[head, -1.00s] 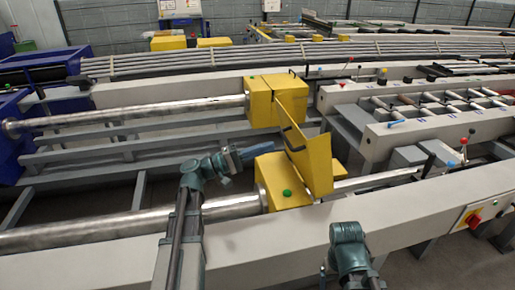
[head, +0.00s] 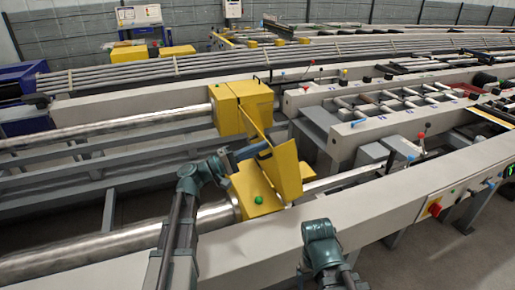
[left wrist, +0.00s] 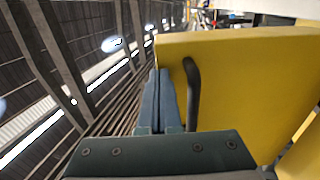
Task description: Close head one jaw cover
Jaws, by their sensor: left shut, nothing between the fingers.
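The yellow jaw cover (head: 286,168) stands raised and tilted on the nearer yellow head (head: 252,192), which has a green button on top. In the left wrist view, the cover (left wrist: 255,80) fills the right side, with a black bar handle (left wrist: 192,95) on its face. My left gripper (head: 260,150) is shut and empty beside the cover's upper left edge. In the left wrist view, its blue fingers (left wrist: 160,76) lie just left of the handle; I cannot tell whether they touch the cover. My right gripper is not visible; only part of the right arm shows.
A second yellow head (head: 228,106) with a raised plate stands behind. Shiny bars (head: 110,250) run left from the heads. A long grey beam (head: 380,208) crosses in front, with a red knob (head: 435,209) on a panel at right.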

